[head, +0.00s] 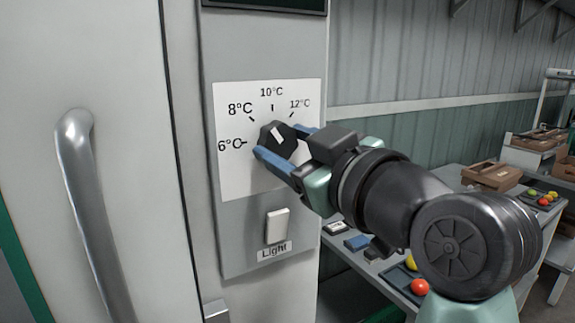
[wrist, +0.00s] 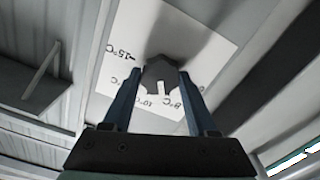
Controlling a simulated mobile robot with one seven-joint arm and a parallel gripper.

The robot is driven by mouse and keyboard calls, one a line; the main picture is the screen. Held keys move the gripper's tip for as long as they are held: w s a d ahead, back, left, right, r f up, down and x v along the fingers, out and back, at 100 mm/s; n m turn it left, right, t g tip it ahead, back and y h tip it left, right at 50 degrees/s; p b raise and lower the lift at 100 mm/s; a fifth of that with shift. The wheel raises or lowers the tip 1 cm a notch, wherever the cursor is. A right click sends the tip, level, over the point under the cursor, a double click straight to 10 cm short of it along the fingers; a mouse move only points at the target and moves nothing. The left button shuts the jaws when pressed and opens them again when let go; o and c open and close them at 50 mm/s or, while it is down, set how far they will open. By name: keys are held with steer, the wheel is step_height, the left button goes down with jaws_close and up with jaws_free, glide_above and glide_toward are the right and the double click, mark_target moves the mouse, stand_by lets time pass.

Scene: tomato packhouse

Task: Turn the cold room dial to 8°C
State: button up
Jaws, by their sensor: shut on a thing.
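The cold room dial (head: 279,148) is a dark faceted knob with a white pointer mark, on a white plate (head: 235,185) printed with temperatures. In the head view the 8°C label (head: 240,109) is at its upper left, and the 10°C label (head: 271,91) is above it. The pointer is tilted up and left, roughly between 10°C and 8°C; its exact setting is hard to tell. My gripper (head: 284,143) has its blue fingers shut on the dial's sides. In the wrist view, the dial (wrist: 160,71) sits between my fingertips (wrist: 160,76).
A light switch (head: 277,226) with a "Light" label is below the dial on the same grey panel. A door handle (head: 80,190) is at left. A table (head: 400,280) with trays, boxes and tomatoes stands at right behind my arm.

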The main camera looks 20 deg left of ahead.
steer(key=shift+n+b, duration=0.7)
steer(key=shift+n, duration=0.3)
steer(key=o, duration=1.4)
steer(key=shift+s+d, duration=0.1)
steer(key=b+v, duration=0.2)
steer(key=v, duration=1)
steer(key=shift+s+d, duration=0.3)
